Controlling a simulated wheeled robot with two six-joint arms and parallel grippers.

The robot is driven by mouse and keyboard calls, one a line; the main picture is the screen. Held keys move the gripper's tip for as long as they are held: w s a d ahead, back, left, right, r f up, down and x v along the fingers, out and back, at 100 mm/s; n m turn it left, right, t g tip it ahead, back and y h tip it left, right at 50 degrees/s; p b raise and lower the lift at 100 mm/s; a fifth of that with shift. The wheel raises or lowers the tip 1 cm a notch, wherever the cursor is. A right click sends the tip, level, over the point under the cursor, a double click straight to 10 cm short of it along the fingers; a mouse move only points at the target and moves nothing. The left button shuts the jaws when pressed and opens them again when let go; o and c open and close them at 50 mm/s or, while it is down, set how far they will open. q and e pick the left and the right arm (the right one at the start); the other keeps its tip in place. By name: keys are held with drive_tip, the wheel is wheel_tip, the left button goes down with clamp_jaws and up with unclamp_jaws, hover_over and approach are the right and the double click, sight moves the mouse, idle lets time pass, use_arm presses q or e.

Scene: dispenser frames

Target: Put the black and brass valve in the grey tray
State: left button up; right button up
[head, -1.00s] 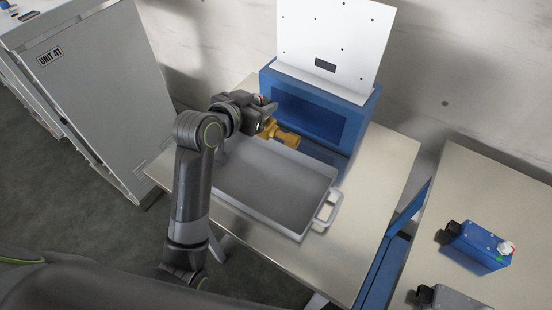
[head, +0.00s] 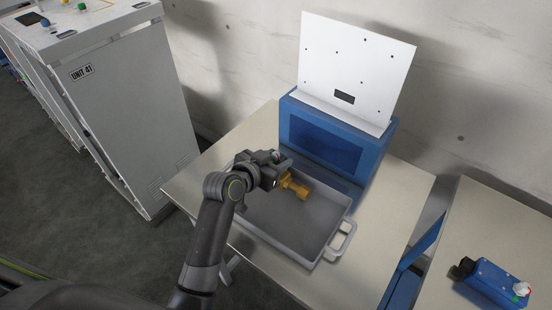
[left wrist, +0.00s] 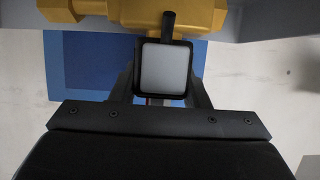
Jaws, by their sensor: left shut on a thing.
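The brass-coloured valve (head: 294,187) is in the jaws of my left gripper (head: 281,178), over the far part of the grey tray (head: 337,226). In the left wrist view the valve's yellow body (left wrist: 150,12) crosses the top, with a black part below it. The gripper's own fingers are mostly hidden there. I cannot tell whether the valve touches the tray floor. The tray's inside is otherwise empty in the parts I see. My right gripper is not in view.
A blue dispenser (head: 375,160) with a white perforated back panel (head: 357,65) stands right behind the tray. A second table at the right holds a blue device (head: 492,284). A grey cabinet (head: 125,110) stands at the left. The tabletop front right of the tray is clear.

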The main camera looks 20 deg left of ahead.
use_arm(q)
drive_tip(key=o, duration=1.1)
drive_tip(key=shift+f, duration=0.1)
drive_tip(key=shift+o, duration=1.3)
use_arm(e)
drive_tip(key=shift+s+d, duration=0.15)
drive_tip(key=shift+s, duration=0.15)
use_arm(q)
drive_tip(key=shift+r, duration=0.2)
drive_tip(key=b+v, duration=0.1)
drive_tip(key=v, duration=1.1)
drive_tip(key=shift+s+f, duration=0.1)
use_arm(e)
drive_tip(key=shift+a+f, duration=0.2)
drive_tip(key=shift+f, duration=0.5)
